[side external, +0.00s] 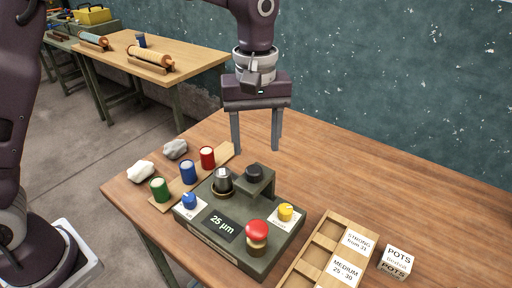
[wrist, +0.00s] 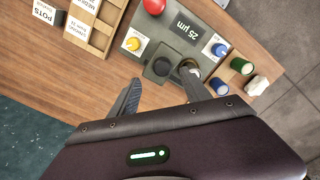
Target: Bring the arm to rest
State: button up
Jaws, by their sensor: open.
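My gripper (side external: 256,148) is open and empty. In the side external view it hangs fingers down above the back of the wooden table (side external: 330,165), behind a dark green device (side external: 233,258). The device bears a "25 µm" display, a red button (side external: 257,231), a yellow knob (side external: 285,212), a blue knob (side external: 189,200), a metal knob and a black part. In the wrist view the two fingers (wrist: 160,92) spread apart on either side of the device's black part, with nothing between them that I can see being held.
A wooden strip (side external: 160,204) holds red, blue and green cylinders left of the device. Two crumpled pale lumps (side external: 141,171) lie near it. A wooden tray (side external: 296,271) with labelled compartments and a "POTS" box (side external: 395,262) stand at the right. A green wall (side external: 400,90) rises behind.

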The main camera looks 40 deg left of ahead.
jog(key=s+a+r+m+t, duration=0.3)
jog(key=s+a+r+m, duration=0.2)
jog(key=s+a+r, duration=0.55)
jog(key=s+a+f+m+t, duration=0.1)
jog(key=s+f+m, duration=0.1)
jog(key=s, duration=0.4)
jog(key=s+a+f+m+t, duration=0.1)
jog(key=s+f+m, duration=0.1)
jog(key=s, duration=0.5)
jog(key=shift+s+a+t, duration=0.25)
jog(key=shift+s+t, duration=0.05)
